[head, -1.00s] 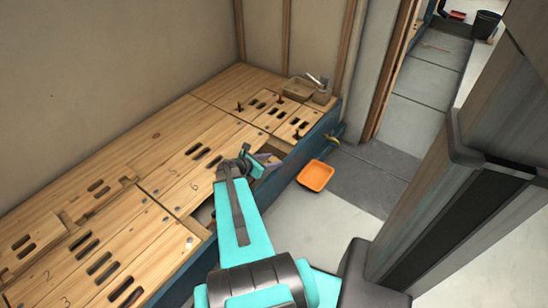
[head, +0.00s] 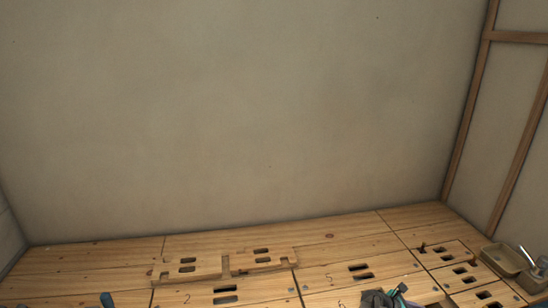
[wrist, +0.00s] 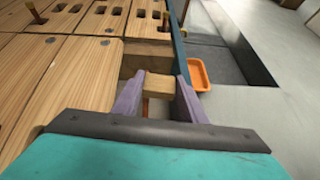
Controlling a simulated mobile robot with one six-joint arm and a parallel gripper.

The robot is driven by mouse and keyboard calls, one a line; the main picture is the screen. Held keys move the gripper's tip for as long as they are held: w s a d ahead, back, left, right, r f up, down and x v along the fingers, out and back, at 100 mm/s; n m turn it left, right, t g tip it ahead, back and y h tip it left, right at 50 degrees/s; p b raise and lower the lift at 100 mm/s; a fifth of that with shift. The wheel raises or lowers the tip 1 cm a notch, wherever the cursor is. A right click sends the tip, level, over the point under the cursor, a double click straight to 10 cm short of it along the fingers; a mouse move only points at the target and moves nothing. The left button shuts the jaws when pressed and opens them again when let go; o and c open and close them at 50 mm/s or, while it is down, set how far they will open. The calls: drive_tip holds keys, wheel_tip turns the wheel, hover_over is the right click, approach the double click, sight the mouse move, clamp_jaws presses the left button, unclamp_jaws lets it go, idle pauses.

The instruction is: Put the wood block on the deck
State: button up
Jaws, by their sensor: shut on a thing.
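In the wrist view, my gripper (wrist: 158,92) has its two purple fingers shut on a small light wood block (wrist: 158,82). The block is over or in a rectangular gap in the plank deck (wrist: 90,75), next to its blue side edge; its exact height is unclear. In the head view, my gripper (head: 386,298) shows only in part at the bottom edge, above the deck (head: 330,246). The block cannot be made out there.
Deck panels have paired slots and painted numbers. A raised slotted wood piece (head: 262,259) lies on the deck. A box (head: 503,260) stands at the right end. In the wrist view, an orange tray (wrist: 198,76) lies on the floor beside the deck. A plain wall (head: 250,120) rises behind.

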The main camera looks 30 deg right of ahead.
drive_tip(key=w+a+r+n+t, duration=0.2)
drive_tip(key=w+a+r, duration=0.35)
drive_tip(key=w, duration=0.45)
drive_tip(key=w+a+r+n+t, duration=0.1)
drive_tip(key=w+a+r, duration=0.4)
drive_tip(key=w, duration=0.4)
drive_tip(key=w+a+r+n+t, duration=0.25)
drive_tip(key=w+a, duration=0.35)
drive_tip(key=w, duration=0.4)
drive_tip(key=w+a+r+n+t, duration=0.15)
drive_tip(key=w+a+r, duration=0.3)
drive_tip(key=a, duration=0.55)
drive_tip(key=w+a+r+n+t, duration=0.15)
drive_tip(key=w+a+r, duration=0.35)
drive_tip(key=a, duration=0.5)
drive_tip(key=w+a+r+n+t, duration=0.1)
drive_tip(key=w+a+r+t, duration=0.15)
drive_tip(key=a+r, duration=0.6)
drive_tip(key=s+a+r+n+y, duration=0.1)
drive_tip(key=s+a+r, duration=0.1)
drive_tip(key=a, duration=0.5)
drive_tip(key=s+a+r+n+t, duration=0.1)
drive_tip(key=s+a+r, duration=0.1)
drive_tip(key=s+a, duration=0.2)
drive_tip(key=a, duration=0.3)
drive_tip(key=shift+a+r+y, duration=0.35)
drive_tip(key=shift+a+y, duration=0.05)
drive_tip(key=shift+r, duration=0.15)
